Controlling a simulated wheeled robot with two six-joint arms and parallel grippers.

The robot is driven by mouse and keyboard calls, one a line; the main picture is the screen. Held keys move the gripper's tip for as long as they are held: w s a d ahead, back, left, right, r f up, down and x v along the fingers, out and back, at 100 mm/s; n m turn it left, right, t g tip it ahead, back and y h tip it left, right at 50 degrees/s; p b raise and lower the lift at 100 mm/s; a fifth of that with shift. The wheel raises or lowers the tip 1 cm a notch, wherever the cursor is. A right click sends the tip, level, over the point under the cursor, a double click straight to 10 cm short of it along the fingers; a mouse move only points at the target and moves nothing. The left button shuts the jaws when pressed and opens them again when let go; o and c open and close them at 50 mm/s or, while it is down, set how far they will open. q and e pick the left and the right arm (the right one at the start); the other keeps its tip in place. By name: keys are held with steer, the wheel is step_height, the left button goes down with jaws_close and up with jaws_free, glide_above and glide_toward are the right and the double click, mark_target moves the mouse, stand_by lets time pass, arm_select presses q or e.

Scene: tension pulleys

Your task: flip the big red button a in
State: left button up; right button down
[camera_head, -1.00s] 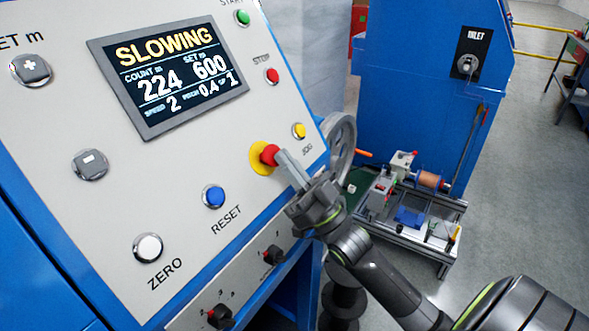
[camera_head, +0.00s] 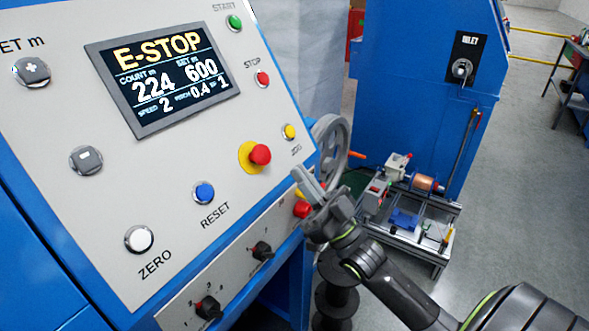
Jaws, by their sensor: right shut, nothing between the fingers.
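The big red button (camera_head: 260,155) is a mushroom head on a yellow collar (camera_head: 247,158), on the sloped light panel (camera_head: 150,190). The display (camera_head: 168,78) on the panel reads E-STOP, with count 224 and set 600. My right gripper (camera_head: 304,183) is shut and empty, to the lower right of the button and apart from it. Its fingers point up and left, near the panel's right edge. A second red knob (camera_head: 302,209) shows beside the gripper, partly hidden by it. My left gripper is not in view.
The panel also holds green start (camera_head: 234,22), red stop (camera_head: 262,78), yellow jog (camera_head: 290,131), blue reset (camera_head: 204,192) and white zero (camera_head: 139,238) buttons. Black selector knobs (camera_head: 207,307) sit below. A grey handwheel (camera_head: 333,143) and a spool rig (camera_head: 425,185) stand right of the panel.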

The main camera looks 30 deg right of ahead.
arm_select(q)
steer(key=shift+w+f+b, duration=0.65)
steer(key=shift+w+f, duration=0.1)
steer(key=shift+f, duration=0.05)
arm_select(e)
steer(key=shift+v, duration=2.85)
steer(key=shift+s+r, duration=0.1)
steer(key=shift+s, duration=0.05)
